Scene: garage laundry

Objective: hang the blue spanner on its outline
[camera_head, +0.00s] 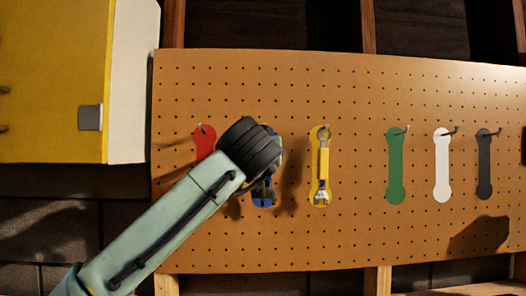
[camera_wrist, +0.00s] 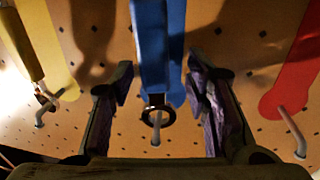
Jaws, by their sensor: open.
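The blue spanner (camera_wrist: 150,45) is in front of its blue outline (camera_wrist: 176,60) on the pegboard. Its dark ring end (camera_wrist: 157,116) is at a hook (camera_wrist: 156,138) and seems to be around it; the exact contact is hard to tell. My gripper (camera_wrist: 160,88) is open, with one finger on each side of the spanner and gaps visible between.
A yellow spanner (camera_head: 323,160) hangs on its yellow outline to the right. A red outline (camera_head: 205,140) is at the left. Green (camera_head: 395,165), white (camera_head: 441,165) and dark (camera_head: 484,165) outlines with hooks are empty. A yellow cabinet (camera_head: 55,80) stands at the upper left.

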